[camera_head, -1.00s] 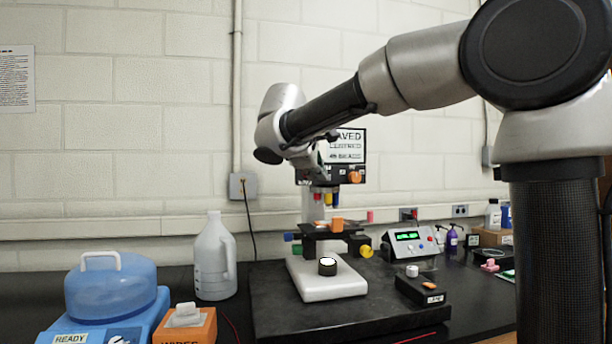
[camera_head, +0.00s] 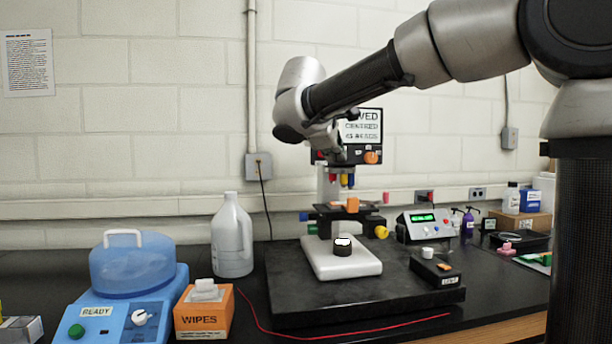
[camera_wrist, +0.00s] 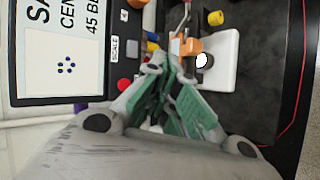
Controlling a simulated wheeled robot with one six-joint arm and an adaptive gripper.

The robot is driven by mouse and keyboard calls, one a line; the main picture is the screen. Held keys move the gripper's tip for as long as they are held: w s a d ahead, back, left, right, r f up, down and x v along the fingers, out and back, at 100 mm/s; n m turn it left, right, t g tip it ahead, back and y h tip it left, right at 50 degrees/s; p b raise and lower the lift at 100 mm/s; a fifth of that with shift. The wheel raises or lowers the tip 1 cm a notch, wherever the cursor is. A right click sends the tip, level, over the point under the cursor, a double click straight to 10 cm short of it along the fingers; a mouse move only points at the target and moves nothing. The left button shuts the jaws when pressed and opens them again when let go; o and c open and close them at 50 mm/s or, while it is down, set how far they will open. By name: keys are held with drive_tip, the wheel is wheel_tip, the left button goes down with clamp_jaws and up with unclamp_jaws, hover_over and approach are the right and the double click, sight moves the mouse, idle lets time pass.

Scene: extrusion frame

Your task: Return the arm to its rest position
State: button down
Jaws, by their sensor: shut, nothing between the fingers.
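My arm reaches in from the right in the head view, and its wrist hangs in front of the screen above the microscope-like device. My gripper (camera_wrist: 172,66) is shut and empty in the wrist view, its green-padded fingers together. In that view the fingertips overlap the device's coloured knobs and orange block; I cannot tell how far apart they are. The device has a white base (camera_head: 343,264), a dark stage with an orange block (camera_head: 352,204) and a dark round piece with a white top (camera_head: 343,246). In the head view the gripper is mostly hidden by the wrist.
The screen (camera_head: 361,127) stands close behind my wrist. A black slab (camera_head: 290,290) bears the device and a small black box (camera_head: 436,271). A white jug (camera_head: 231,236), blue domed machine (camera_head: 133,264) and orange wipes box (camera_head: 203,312) stand left. The space above them is free.

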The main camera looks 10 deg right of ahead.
drive_tip(key=s+d+f+m+g+y, duration=0.2)
drive_tip(key=s+d+f+m+g, duration=0.15)
drive_tip(key=s+f, duration=0.55)
drive_tip(key=s+d+f+m+g+y, duration=0.2)
drive_tip(key=s+d+f+m+g, duration=0.15)
drive_tip(key=s+f, duration=0.55)
drive_tip(key=s+d+f+m+t+y, duration=0.1)
drive_tip(key=s+d+f+m, duration=0.1)
drive_tip(key=s, duration=0.5)
drive_tip(key=s+d+f+m+y, duration=0.1)
drive_tip(key=s+d+f+m, duration=0.2)
drive_tip(key=s+d, duration=0.2)
drive_tip(key=shift+s+m+t, duration=0.3)
drive_tip(key=shift+s+t, duration=0.1)
drive_tip(key=shift+s, duration=0.5)
